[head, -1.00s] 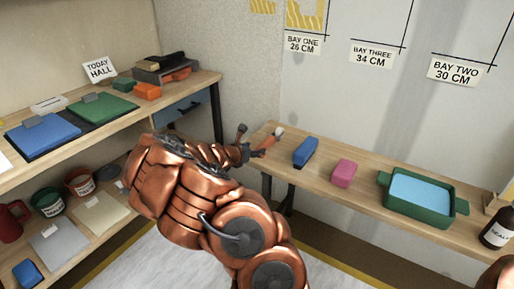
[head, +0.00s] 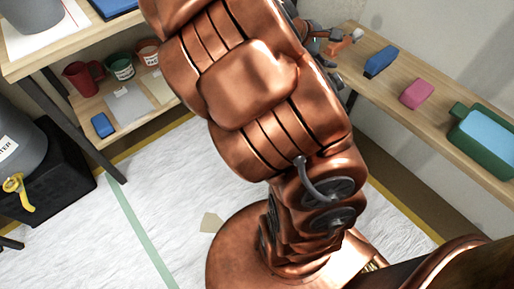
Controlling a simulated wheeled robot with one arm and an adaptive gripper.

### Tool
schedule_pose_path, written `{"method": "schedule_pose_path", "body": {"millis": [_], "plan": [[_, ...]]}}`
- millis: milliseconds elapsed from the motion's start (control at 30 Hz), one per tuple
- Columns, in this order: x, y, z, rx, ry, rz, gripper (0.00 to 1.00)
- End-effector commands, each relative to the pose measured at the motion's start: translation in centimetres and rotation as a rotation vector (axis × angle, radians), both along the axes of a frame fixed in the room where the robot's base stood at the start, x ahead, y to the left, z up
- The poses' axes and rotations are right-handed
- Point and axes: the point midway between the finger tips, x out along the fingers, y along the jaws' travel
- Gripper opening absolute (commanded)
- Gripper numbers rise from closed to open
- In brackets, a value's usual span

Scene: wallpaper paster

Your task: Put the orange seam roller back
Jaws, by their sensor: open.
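An orange seam roller (head: 341,46) with a pale roller end lies at the left end of the wooden wall bench (head: 455,129). My gripper (head: 326,38) is at the roller's left side, over the same end of the bench. Its jaws are open. My copper arm hides much of the gripper, and I cannot tell whether the fingers touch the roller.
A blue block (head: 381,61), a pink block (head: 417,93) and a green tray (head: 467,135) with a blue inside stand along the bench. Shelves at left hold a red jug (head: 83,77) and pots (head: 119,68). A grey bucket (head: 17,146) stands on a black box (head: 62,160). Open floor lies between.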

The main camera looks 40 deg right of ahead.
Motion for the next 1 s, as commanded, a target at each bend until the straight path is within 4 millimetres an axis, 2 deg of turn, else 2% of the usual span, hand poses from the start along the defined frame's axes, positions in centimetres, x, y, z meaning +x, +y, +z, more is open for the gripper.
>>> {"method": "schedule_pose_path", "body": {"millis": [33,267,500,600,700,800,1000], "plan": [[-0.9,2.2,-0.2,0.042,-0.057,-0.042,0.6],[-4.9,13.4,-3.1,0.298,-0.24,-0.241,0.6],[-9.6,26.7,-5.2,0.612,-0.267,-0.385,0.6],[-11.7,31.0,-5.4,0.712,-0.235,-0.42,0.6],[-13.2,33.7,-5.3,0.777,-0.208,-0.437,0.6],[-14.1,35.2,-5.2,0.811,-0.188,-0.446,0.6],[-14.4,35.6,-3.7,0.821,-0.182,-0.448,0.6]]}}
